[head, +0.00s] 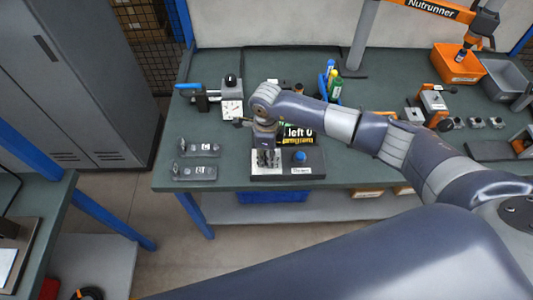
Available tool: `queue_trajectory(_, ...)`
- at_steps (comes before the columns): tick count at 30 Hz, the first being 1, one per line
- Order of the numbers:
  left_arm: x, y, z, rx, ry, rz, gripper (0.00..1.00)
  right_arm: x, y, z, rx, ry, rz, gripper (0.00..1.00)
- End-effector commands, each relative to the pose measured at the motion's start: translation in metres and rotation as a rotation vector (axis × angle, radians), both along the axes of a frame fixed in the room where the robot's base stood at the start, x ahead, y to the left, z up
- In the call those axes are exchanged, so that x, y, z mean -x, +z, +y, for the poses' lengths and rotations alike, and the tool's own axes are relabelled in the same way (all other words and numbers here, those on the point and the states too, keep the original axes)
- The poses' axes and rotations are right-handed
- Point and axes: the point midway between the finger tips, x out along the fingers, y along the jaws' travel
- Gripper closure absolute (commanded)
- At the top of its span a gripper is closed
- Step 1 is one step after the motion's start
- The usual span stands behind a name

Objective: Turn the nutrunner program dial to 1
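A grey box with a black knob (231,80) on top and a white marked plate (232,109) on its front stands on the workbench, left of my arm. It looks like a program dial, but its marks are too small to read. My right gripper (267,158) comes in on the arm from the right and points down at a black fixture (283,175) at the bench's front. It is right of and in front of the knob, apart from it. Its fingers are too small and blend with the fixture to judge. My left gripper is out of view.
A blue-handled clamp (190,88) stands left of the knob box. The fixture has a blue button (300,156) and a "left 0" display (299,132) behind. Two small plates (197,150) lie at front left. The orange Nutrunner arm (435,8) and orange bin (458,66) are at back right.

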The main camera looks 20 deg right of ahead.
Motion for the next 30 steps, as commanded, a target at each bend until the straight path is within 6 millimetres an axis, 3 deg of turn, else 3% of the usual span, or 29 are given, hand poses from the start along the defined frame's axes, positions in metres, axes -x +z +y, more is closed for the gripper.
queue_trajectory(14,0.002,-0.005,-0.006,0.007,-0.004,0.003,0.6,-0.001,0.0,0.0,0.0,-0.061,-0.001,0.94)
queue_trajectory(30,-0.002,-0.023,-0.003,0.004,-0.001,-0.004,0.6,-0.001,-0.001,0.0,0.0,-0.457,-0.002,0.94)
